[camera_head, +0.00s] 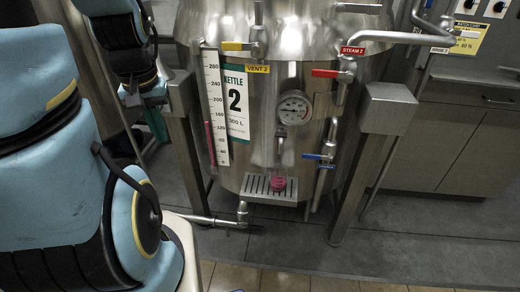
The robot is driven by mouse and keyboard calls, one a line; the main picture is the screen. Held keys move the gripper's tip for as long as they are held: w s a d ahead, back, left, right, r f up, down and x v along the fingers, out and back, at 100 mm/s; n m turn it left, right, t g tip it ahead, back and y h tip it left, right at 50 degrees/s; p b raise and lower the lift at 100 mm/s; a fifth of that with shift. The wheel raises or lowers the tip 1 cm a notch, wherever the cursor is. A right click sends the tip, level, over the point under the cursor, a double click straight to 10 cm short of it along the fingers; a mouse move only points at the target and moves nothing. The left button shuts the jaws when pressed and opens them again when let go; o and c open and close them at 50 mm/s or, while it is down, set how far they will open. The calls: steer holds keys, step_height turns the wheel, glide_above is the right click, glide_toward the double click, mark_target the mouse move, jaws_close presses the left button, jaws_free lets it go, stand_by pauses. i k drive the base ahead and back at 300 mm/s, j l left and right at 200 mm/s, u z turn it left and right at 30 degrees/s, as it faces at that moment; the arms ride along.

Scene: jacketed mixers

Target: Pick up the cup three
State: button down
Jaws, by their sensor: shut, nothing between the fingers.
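A small pink cup-like thing (278,184) sits on the slotted metal drip shelf (256,187) at the front of a steel kettle. It is small in the picture, and I cannot read any number on it, so I cannot tell whether it is cup three. My gripper is not in view. Only blue and black links of my arm show at the left, apart from the cup.
The kettle (262,130), labelled Kettle 2, stands on steel legs. It has a red steam valve handle (326,74), a blue valve handle (316,157) and a round gauge (294,108). A pipe (205,220) runs low in front. Grey floor (420,240) is open at right.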

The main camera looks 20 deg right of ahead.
mark_target(278, 171)
steer(key=k+l+u, duration=0.15)
steer(key=u, duration=0.2)
steer(key=k+l+u, duration=0.45)
steer(key=u, duration=0.3)
steer(key=l, duration=0.1)
